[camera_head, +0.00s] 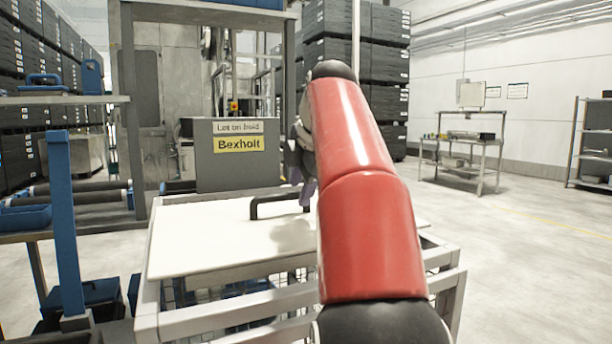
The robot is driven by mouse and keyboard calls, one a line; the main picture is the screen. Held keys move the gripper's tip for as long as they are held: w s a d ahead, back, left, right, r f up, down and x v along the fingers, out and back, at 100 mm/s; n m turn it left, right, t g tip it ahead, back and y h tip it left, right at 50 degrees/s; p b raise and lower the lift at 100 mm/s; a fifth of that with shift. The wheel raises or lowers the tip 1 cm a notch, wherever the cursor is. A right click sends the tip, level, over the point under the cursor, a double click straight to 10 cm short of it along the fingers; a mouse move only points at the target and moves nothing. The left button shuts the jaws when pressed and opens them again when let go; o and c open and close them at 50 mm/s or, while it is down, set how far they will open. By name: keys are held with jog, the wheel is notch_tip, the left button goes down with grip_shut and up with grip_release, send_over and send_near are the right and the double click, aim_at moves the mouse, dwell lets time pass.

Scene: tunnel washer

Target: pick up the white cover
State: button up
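The white cover (200,238) is a flat, pale panel lying level on top of a metal-framed wire cart. A dark bar handle (268,203) stands up from its upper surface. My gripper (306,192) is at the right end of this handle, above the cover, pointing down. Only a purplish finger part of it shows; my red arm hides the rest and the right part of the cover. I cannot tell whether the fingers touch or enclose the handle. A shadow falls on the cover below the gripper.
A grey box with a "Bexholt" label (238,144) stands right behind the cover. A blue-posted rack with rollers (80,200) is close on the left. Stacked black crates (390,70) stand behind. A worktable (470,150) is far right; the floor between is clear.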

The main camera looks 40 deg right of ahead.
jog(key=shift+w+d+f, duration=0.1)
jog(key=shift+w+f, duration=0.25)
jog(key=shift+f, duration=0.2)
grip_shut()
